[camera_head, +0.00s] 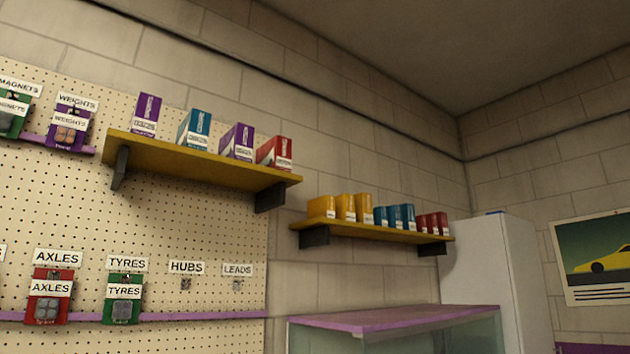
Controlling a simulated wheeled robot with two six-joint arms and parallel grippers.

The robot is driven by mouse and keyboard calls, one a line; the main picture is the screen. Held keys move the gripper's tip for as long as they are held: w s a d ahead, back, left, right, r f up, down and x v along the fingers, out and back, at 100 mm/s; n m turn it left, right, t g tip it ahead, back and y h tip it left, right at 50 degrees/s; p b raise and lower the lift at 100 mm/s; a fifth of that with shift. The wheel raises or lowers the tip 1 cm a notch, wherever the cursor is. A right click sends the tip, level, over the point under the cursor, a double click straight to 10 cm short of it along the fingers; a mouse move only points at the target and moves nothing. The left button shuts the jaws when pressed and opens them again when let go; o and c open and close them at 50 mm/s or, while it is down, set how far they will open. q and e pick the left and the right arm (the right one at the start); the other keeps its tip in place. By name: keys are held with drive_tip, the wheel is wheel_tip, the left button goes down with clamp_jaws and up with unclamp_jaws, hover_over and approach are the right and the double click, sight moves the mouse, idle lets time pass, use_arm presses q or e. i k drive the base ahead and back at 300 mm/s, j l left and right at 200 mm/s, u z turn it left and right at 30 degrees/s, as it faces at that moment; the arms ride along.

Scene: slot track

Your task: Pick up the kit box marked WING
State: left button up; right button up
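Four-sided kit boxes stand upright on the left yellow shelf (205,167): a purple box (146,108), a blue box (196,125), a second purple box (238,138) and a red box (275,152). Each has a white label strip, but the print is too small to read. Smaller yellow boxes (345,207), blue boxes (394,217) and red boxes (432,223) stand on the right yellow shelf (370,233). I cannot tell which box is marked WING. Neither of my grippers is in view.
A pegboard (205,220) carries hanging packs labelled WEIGHTS (69,123), AXLES (48,300) and TYRES (122,300). The HUBS and LEADS pegs look empty. A glass case with a purple top (390,318) and a white cabinet (495,270) stand below and beside the right shelf.

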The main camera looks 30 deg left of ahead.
sight(276, 154)
drive_tip(key=i+l+u, duration=0.1)
drive_tip(key=i+u, duration=0.2)
drive_tip(key=i, duration=0.2)
drive_tip(key=i+l+u, duration=0.3)
drive_tip(key=i, duration=0.2)
drive_tip(key=i+l+u, duration=0.3)
drive_tip(key=i, duration=0.2)
drive_tip(key=j, duration=0.1)
